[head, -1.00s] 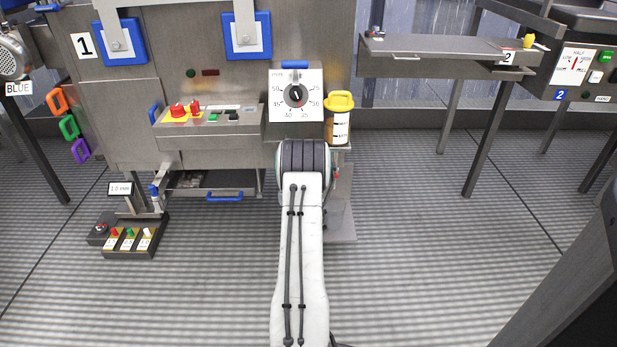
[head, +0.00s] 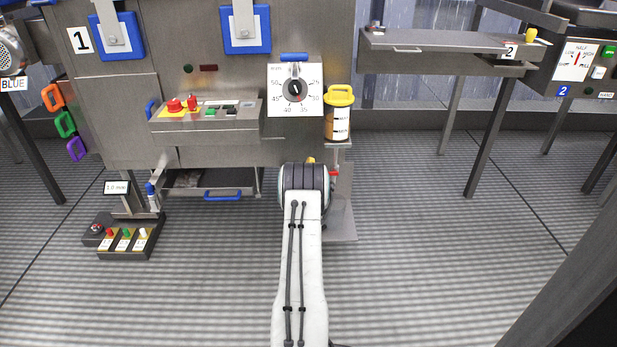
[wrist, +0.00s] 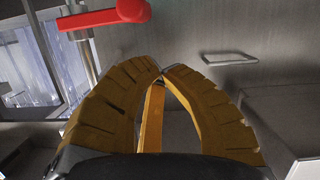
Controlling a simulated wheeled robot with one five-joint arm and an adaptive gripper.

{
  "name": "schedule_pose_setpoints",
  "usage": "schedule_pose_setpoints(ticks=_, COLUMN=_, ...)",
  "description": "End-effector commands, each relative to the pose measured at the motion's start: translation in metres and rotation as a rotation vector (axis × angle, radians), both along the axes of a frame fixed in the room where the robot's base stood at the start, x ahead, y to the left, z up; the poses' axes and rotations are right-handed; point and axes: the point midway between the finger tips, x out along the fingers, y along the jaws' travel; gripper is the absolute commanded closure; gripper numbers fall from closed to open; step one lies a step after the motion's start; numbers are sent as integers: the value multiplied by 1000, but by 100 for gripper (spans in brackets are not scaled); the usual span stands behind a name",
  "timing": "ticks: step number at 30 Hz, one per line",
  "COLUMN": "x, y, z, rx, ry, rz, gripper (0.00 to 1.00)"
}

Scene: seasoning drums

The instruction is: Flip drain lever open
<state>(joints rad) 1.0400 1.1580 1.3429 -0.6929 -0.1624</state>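A red lever (wrist: 105,17) with a rounded end lies roughly level at the top left of the wrist view, on an upright metal pipe (wrist: 88,58). In the head view a small red piece, likely the same lever (head: 333,173), shows just right of my arm's end. My gripper (wrist: 160,73) has yellow-brown fingers whose tips meet, with no object seen held between them. In the wrist view the tips are below and right of the lever, apart from it. In the head view my arm hides most of the gripper.
A yellow-lidded jar (head: 339,115) stands on a small shelf just above and right of my arm's end. A dial timer (head: 295,90) is on the steel machine. A button pedestal (head: 125,238) stands at left.

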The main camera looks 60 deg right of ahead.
Motion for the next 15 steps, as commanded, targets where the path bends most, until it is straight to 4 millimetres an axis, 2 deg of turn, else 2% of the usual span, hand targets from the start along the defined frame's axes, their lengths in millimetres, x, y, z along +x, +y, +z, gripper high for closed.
schedule_pose_setpoints(ticks=1, x=-1, y=0, z=-11, rx=2, ry=2, rz=-1, gripper=100)
schedule_pose_setpoints(ticks=6, x=-3, y=-1, z=-23, rx=0, ry=1, rz=-4, gripper=100)
schedule_pose_setpoints(ticks=15, x=-4, y=-2, z=-29, rx=0, ry=2, rz=-5, gripper=100)
